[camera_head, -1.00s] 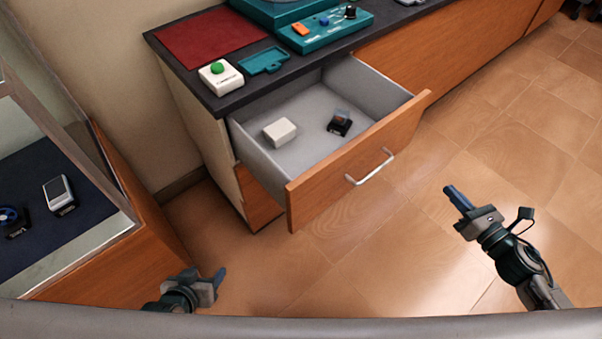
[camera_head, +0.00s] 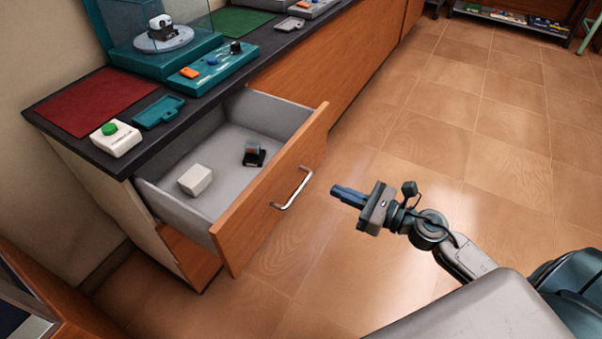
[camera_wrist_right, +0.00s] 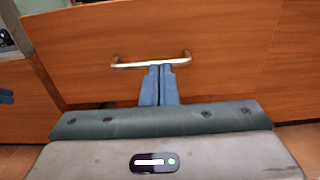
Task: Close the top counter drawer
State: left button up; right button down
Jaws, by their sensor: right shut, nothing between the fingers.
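The top counter drawer (camera_head: 272,200) is pulled well out, with a wooden front and a silver bar handle (camera_head: 292,188). A white box (camera_head: 195,179) and a small dark device (camera_head: 254,154) lie inside it. My right gripper (camera_head: 338,191) is shut and empty, to the right of the handle in the head view and apart from the drawer front there. In the right wrist view the closed fingers (camera_wrist_right: 158,86) point at the drawer front (camera_wrist_right: 225,45), their tips appearing just below the handle (camera_wrist_right: 152,62).
The dark countertop (camera_head: 62,135) holds a red mat (camera_head: 100,100), a white box with a green button (camera_head: 115,138), a teal tray (camera_head: 160,111) and a teal control panel (camera_head: 212,69). Tiled floor (camera_head: 420,150) lies open to the right.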

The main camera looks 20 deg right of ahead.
aim_at(290, 171)
pick_arm(q)
jog(key=s+a+r+g+p, duration=0.1)
jog(key=s+a+r+g+y+p, duration=0.1)
jog(key=g+p, duration=0.1)
jog(key=shift+a+r+m, duration=0.2)
jog(key=shift+m, duration=0.1)
pick_arm(e)
jog(key=x, duration=1)
jog(key=shift+w+a, duration=0.25)
jog(key=shift+w, duration=0.05)
pick_arm(q)
jog(key=shift+y, duration=0.3)
pick_arm(e)
jog(key=shift+a, duration=0.1)
